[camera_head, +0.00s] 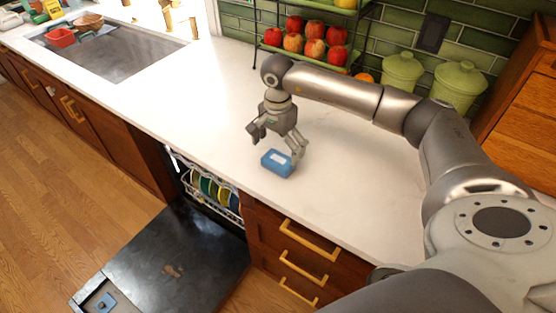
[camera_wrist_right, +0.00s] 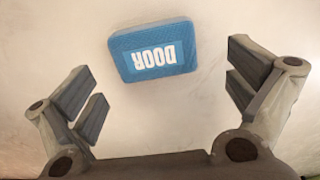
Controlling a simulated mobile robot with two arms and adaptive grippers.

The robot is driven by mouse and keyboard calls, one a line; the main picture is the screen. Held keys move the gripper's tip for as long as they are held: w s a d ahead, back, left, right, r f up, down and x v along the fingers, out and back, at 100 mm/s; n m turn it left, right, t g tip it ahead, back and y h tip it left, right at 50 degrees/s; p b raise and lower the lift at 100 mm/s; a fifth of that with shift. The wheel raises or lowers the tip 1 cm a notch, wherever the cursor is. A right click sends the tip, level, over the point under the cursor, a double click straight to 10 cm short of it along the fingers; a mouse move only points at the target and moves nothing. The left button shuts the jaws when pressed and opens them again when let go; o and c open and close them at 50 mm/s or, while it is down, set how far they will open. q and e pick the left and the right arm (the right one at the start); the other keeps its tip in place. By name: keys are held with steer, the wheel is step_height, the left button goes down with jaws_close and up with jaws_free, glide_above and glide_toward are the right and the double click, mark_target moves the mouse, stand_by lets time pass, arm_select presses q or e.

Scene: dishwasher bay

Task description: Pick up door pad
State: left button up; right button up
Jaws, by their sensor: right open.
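The door pad (camera_head: 277,163) is a blue block with a white label, lying on the white counter near its front edge. In the right wrist view the door pad (camera_wrist_right: 153,51) shows the word DOOR upside down on its face. My right gripper (camera_head: 278,146) is above the pad, pointing down, with its fingers spread wide. In the wrist view the right gripper (camera_wrist_right: 168,92) is open and empty; the pad lies beyond the fingertips, near the middle between them, and no finger touches it. My left gripper is not in view.
The dishwasher door (camera_head: 178,262) is open below the counter, with a rack of plates (camera_head: 211,192) behind it. A sink (camera_head: 115,55) is at the left. A rack of apples (camera_head: 306,44) and green canisters (camera_head: 402,72) stand at the back. The counter around the pad is clear.

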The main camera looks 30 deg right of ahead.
mark_target(280, 158)
steer(key=f, duration=0.1)
steer(key=f+p, duration=0.1)
steer(key=f, duration=0.1)
steer(key=shift+s+d+f+p, duration=0.15)
steer(key=shift+s+f+p, duration=0.1)
steer(key=shift+s+p, duration=0.1)
steer(key=shift+f, duration=0.3)
steer(key=shift+w+f, duration=0.1)
steer(key=c, duration=0.5)
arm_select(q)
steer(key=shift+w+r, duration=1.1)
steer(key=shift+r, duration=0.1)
arm_select(e)
steer(key=c, duration=0.4)
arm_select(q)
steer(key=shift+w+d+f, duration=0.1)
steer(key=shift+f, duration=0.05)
